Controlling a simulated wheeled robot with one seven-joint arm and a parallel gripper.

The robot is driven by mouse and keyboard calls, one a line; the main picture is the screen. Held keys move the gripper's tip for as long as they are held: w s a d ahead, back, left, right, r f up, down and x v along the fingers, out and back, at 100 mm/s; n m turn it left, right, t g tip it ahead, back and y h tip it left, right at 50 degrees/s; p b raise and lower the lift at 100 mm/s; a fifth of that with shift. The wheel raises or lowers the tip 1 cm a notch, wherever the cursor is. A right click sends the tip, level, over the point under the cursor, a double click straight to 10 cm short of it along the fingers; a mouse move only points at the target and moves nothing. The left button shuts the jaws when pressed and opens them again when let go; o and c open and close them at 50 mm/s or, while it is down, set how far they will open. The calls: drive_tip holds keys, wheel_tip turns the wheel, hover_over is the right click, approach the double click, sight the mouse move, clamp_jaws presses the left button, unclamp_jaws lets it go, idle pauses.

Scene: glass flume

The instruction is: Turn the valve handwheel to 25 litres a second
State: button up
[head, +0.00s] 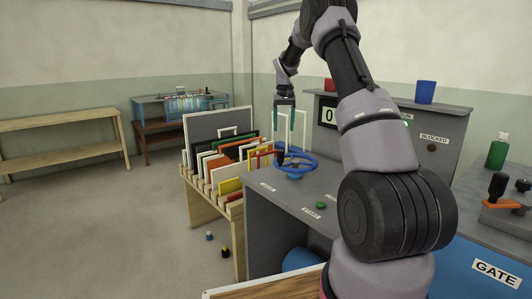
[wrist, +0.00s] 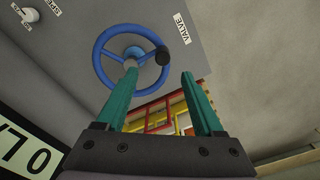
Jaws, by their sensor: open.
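The valve handwheel (head: 295,168) is blue with a dark upright knob (head: 281,158) on its rim. It lies flat on the grey console top, near its left edge. In the wrist view the wheel (wrist: 98,62) shows whole except where a finger crosses it, with the black knob (wrist: 162,55) at its right side. My gripper (head: 290,147) is open and empty, pointing down above the wheel. In the wrist view its teal fingertips (wrist: 158,74) stand apart, with the knob between and beyond them. A display (head: 329,115) behind shows a 0; my arm hides the rest.
A rack of coloured boards (head: 228,160) stands close left of the console. A green button (head: 320,205) sits on the console top (head: 262,205). Red and blue cups (head: 425,92) stand on the back panel. A lever (head: 497,186) is at the right, near the GATE label (head: 496,272).

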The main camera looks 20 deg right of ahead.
sight(281, 151)
drive_tip(key=shift+w+a+f, duration=0.2)
drive_tip(key=shift+w+f, duration=0.65)
drive_tip(key=shift+f, duration=0.65)
wheel_tip(281, 151, down, 10)
clamp_jaws()
idle(0.6)
